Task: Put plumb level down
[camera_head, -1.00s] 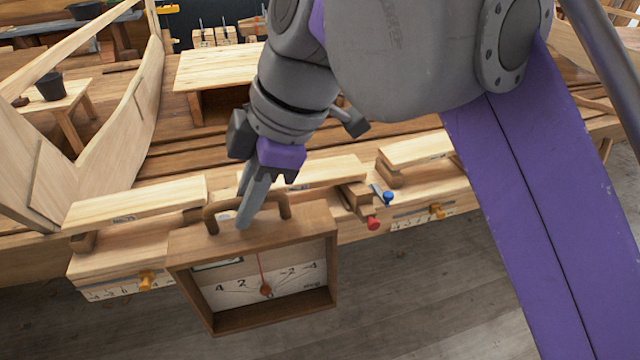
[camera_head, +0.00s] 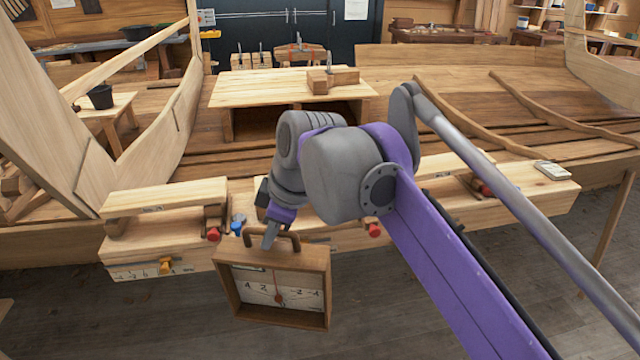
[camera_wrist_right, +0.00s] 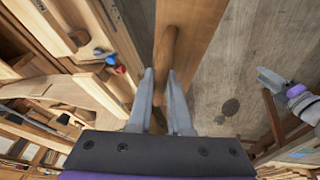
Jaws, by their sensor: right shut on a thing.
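The plumb level (camera_head: 323,288) is a wooden box frame with a handle on top and a dial face with a red needle. It hangs roughly upright in the head view, in front of the bench's near edge, with floor showing below it. My right gripper (camera_head: 269,241) is shut on its brown handle (camera_head: 292,236). In the right wrist view, the gripper's fingertips (camera_wrist_right: 160,74) are at the handle (camera_wrist_right: 167,42), above the box's top board (camera_wrist_right: 205,30). My left gripper (camera_wrist_right: 272,78) shows small at the right of the wrist view; its jaw state is unclear.
The long wooden bench (camera_head: 130,252) carries raised boards (camera_head: 165,196), with red and blue knobs (camera_head: 237,228) and an orange slider (camera_head: 166,266) along it. A small pale box (camera_head: 552,170) lies at its right end. Bare floor (camera_head: 130,320) lies in front. The hull is behind.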

